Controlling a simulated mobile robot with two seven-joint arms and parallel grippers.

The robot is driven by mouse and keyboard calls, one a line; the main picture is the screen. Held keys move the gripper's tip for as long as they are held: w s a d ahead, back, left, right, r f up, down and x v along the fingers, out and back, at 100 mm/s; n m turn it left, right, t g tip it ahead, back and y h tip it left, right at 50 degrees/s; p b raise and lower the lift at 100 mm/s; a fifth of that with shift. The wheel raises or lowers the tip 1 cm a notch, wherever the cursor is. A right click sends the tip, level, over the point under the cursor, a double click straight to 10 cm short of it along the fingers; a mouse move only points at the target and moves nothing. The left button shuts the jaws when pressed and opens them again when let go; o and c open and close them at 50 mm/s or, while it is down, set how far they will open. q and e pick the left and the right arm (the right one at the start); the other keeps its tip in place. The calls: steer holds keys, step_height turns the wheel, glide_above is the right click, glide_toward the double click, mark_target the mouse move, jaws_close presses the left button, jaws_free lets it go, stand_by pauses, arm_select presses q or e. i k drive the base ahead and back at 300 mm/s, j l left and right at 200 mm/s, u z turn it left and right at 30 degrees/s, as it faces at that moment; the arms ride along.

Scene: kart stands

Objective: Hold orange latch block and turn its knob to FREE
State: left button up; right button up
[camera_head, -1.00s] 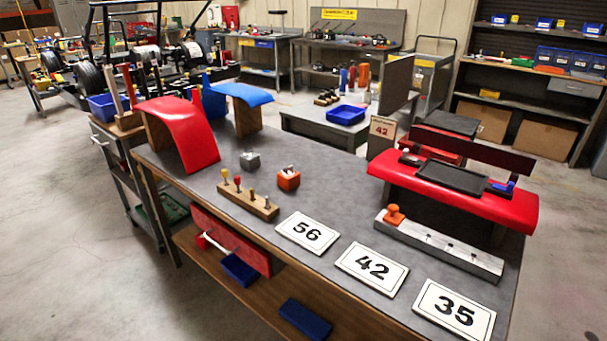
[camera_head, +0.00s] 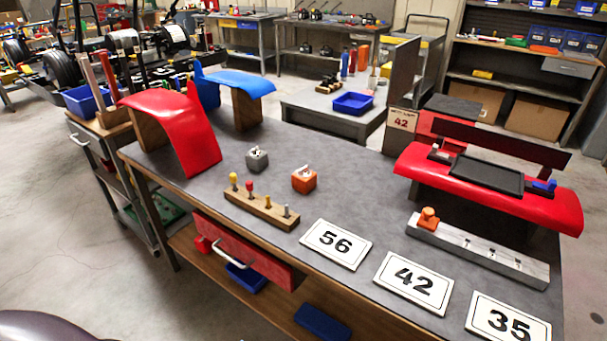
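The orange latch block (camera_head: 304,180) sits on the grey bench top (camera_head: 340,205), near the middle of the bench. A small light-coloured knob (camera_head: 303,170) is on its top; its setting is too small to read. A similar grey block (camera_head: 257,159) with a knob stands to its left and a little farther back. Neither of my grippers shows in the head view. Nothing touches the orange block.
A wooden peg rack (camera_head: 261,208) stands just in front of the blocks. Number cards lie along the front edge, including 56 (camera_head: 336,243). A red fender (camera_head: 180,130) stands left; a red panel on a stand (camera_head: 490,190) stands right. Bench top behind the blocks is clear.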

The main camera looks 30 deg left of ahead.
mark_target(305, 172)
steer(key=i+j, duration=0.1)
steer(key=j, duration=0.8)
steer(key=i+j+z, duration=0.15)
steer(key=j, duration=0.7)
steer(key=k, duration=0.05)
